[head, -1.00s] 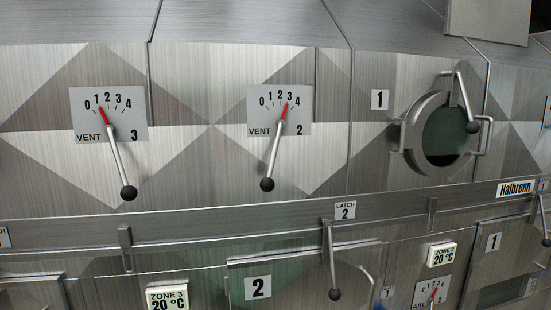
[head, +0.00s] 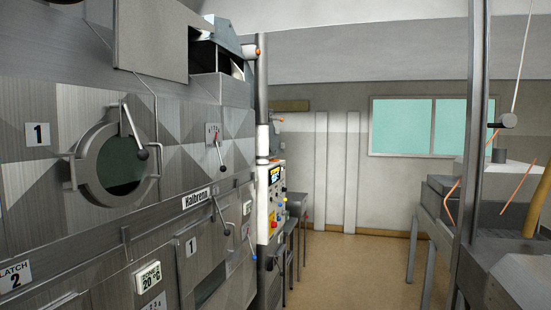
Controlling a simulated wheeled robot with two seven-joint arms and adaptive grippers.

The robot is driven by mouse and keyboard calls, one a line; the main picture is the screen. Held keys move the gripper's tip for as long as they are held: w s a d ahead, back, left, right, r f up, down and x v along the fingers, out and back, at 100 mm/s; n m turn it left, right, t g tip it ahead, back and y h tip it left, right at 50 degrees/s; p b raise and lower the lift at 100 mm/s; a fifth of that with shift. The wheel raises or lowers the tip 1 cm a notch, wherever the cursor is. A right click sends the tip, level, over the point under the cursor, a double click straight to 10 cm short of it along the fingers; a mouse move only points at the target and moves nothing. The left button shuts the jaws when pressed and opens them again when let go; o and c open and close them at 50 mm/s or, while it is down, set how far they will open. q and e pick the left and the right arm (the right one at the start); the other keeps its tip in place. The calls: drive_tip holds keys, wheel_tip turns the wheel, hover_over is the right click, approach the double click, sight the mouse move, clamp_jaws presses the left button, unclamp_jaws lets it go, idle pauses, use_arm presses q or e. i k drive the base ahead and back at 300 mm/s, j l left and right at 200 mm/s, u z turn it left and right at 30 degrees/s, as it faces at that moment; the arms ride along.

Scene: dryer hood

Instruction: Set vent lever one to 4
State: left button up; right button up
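In the head view a small vent lever (head: 219,153) with a dark knob hangs on the panel right of the round porthole, seen at a steep angle. The numbers and the vent number are too small to read. The lever hangs down and slightly right. Neither of my grippers shows in this view.
The round porthole (head: 122,166) with its lever handle is at left, beside plate 1 (head: 38,134). A control box (head: 270,205) with coloured buttons stands at the machine's far end. Free brown floor (head: 345,265) runs between the machine and grey equipment (head: 515,215) at right.

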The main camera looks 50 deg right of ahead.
sight(223, 168)
drive_tip(key=z, duration=1.45)
drive_tip(key=i+l+u, duration=0.1)
drive_tip(key=u, duration=0.3)
drive_tip(key=l+u, duration=0.15)
drive_tip(key=u, duration=0.2)
drive_tip(key=i+l+u, duration=0.15)
drive_tip(key=l, duration=0.3)
drive_tip(key=i+l+u, duration=0.15)
drive_tip(key=l, duration=0.3)
drive_tip(key=i+l+u, duration=0.15)
drive_tip(key=l, duration=0.3)
drive_tip(key=l+u, duration=0.15)
drive_tip(key=l, duration=0.35)
drive_tip(key=i+l+u, duration=0.15)
drive_tip(key=l, duration=0.35)
